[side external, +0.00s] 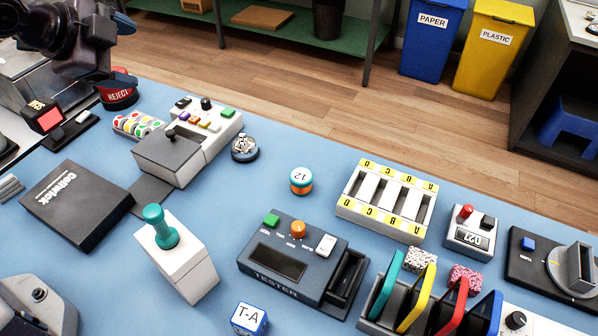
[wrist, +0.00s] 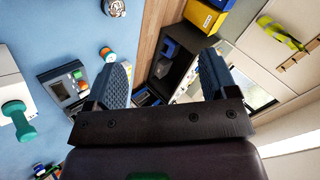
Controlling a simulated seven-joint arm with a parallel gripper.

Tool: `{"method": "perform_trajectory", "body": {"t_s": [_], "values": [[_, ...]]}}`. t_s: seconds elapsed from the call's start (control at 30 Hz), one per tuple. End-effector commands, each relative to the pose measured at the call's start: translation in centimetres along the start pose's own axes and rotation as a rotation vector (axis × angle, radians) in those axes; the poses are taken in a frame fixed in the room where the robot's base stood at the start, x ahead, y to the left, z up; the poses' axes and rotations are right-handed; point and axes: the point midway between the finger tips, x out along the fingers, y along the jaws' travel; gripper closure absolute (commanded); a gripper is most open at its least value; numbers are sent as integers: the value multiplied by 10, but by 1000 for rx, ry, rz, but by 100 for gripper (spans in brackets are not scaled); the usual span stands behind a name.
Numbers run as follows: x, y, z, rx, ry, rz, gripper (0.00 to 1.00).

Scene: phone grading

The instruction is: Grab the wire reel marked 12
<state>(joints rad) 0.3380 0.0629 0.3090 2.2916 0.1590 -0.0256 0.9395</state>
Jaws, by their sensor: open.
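The wire reel marked 12 (side external: 301,181) is a small round reel with orange and teal bands and a white top. It stands on the blue mat behind the tester in the side external view. In the wrist view what looks like the same reel (wrist: 107,53) shows small, just beyond the left finger's tip. My gripper (wrist: 163,60) is open, with two blue ribbed fingers spread wide and nothing between them. In the side external view only a dark part of my arm shows at the upper left, well away from the reel.
The dark tester (side external: 292,262) is in front of the reel, and a white slotted rack (side external: 388,200) marked A to D is to its right. A teal-handled stamp (side external: 165,228) stands on a white block to the left. The mat (side external: 262,190) around the reel is clear.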

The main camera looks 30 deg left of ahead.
Motion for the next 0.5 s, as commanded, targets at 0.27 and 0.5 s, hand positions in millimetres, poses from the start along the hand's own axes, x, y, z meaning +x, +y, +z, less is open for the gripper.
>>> {"method": "perform_trajectory", "body": {"t_s": [0.27, 0.5], "values": [[106, 28, -29, 824, 89, -190, 21], [163, 88, -60, 1600, 229, -429, 21]]}}
